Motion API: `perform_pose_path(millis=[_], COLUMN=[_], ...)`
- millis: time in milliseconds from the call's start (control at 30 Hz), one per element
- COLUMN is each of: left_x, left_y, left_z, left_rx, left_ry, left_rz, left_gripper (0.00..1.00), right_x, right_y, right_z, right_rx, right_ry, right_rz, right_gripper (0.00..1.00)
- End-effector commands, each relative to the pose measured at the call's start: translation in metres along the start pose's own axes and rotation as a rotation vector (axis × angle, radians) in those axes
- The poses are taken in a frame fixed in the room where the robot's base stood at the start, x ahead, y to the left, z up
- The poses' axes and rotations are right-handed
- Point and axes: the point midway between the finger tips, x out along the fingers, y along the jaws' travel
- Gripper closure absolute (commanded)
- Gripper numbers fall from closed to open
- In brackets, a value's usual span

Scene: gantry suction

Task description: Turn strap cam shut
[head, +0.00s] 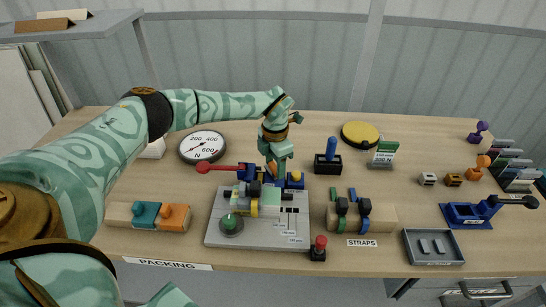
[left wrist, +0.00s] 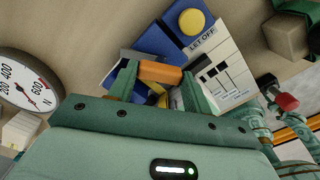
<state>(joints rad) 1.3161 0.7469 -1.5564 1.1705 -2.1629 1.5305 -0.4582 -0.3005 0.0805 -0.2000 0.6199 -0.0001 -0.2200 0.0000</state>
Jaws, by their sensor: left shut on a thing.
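My left gripper (head: 274,160) reaches down over the blue clamp device (head: 297,184) behind the grey panel. In the left wrist view its fingers (left wrist: 160,88) are shut on an orange bar (left wrist: 160,72), which looks like the cam lever. The orange also shows just below the fingers in the head view (head: 272,169). The blue body (left wrist: 150,47) with a yellow button (left wrist: 192,21) lies beside the bar. The fingers hide part of the device, and the lever's angle is hard to tell. My right gripper is not in view.
The grey panel (head: 212,236) carries a green knob and a yellow-green roller. A red-knobbed lever (head: 204,168) sticks out left. A block with two straps (head: 383,217), a red button (head: 319,246) and a grey tray (head: 433,258) stand right. A dial (head: 203,147) stands back left.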

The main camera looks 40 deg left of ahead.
Motion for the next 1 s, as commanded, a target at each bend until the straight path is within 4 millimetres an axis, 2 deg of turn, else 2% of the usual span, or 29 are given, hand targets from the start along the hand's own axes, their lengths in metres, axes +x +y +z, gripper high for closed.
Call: perform_pose_path(millis=[33,500,1000], left_x=[-0.006,-0.005,-0.004], left_y=[0.000,0.000,0.001], left_z=[0.001,0.001,0.002], left_rx=[-0.044,-0.490,-0.887], left_ry=[-0.003,-0.005,-0.006], left_rz=[0.001,0.000,-0.001], left_gripper=[0.74,0.74,0.74], right_x=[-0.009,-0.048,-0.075], right_y=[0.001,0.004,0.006], right_z=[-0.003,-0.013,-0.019], right_rx=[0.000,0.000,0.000], right_ry=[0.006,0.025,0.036], right_rz=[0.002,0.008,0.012], right_gripper=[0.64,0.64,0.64])
